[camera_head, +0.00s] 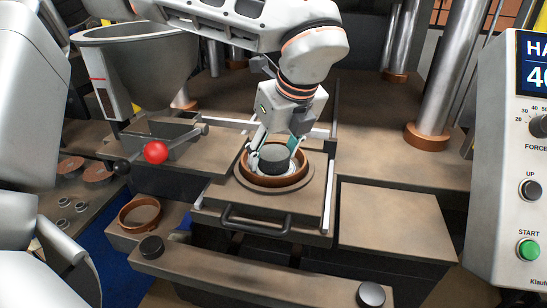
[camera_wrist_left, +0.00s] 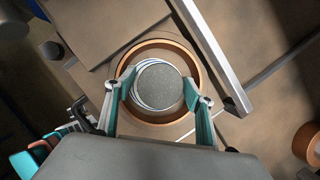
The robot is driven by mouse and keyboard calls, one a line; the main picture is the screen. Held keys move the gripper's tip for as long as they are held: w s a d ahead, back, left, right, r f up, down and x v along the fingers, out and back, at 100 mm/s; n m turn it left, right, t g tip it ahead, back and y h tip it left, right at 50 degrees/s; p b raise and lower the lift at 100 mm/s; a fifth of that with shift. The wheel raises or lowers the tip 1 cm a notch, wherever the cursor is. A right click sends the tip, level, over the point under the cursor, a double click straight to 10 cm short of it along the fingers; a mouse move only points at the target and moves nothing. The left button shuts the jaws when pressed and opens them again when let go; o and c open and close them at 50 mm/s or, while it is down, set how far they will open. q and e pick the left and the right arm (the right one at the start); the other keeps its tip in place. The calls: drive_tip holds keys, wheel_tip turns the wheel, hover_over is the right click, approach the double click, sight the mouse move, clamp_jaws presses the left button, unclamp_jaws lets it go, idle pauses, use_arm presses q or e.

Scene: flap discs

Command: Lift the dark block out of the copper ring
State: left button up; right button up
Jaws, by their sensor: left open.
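The copper ring (camera_head: 273,183) sits on the sliding plate of the machine in the head view. The dark block (camera_head: 275,159) is a round, dark grey cylinder standing inside it. In the left wrist view the ring (camera_wrist_left: 196,62) surrounds the block (camera_wrist_left: 160,86), and pale curved edges show along the block's left side. My left gripper (camera_head: 273,155) reaches down into the ring from above. Its fingers (camera_wrist_left: 158,98) are open, one on each side of the block; whether they touch it I cannot tell. My right gripper is not in view.
A second copper ring (camera_head: 140,214) sits on a tray at left. A red ball knob (camera_head: 156,152) on a lever is left of the ring. The plate has a black handle (camera_head: 257,219) in front and metal rails beside it. A control panel (camera_head: 515,170) stands at right.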

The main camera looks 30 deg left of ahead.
sight(274, 152)
use_arm(q)
drive_tip(key=c, duration=1.1)
wheel_tip(274, 152, up, 20)
drive_tip(key=p, duration=0.1)
drive_tip(key=shift+r, duration=0.1)
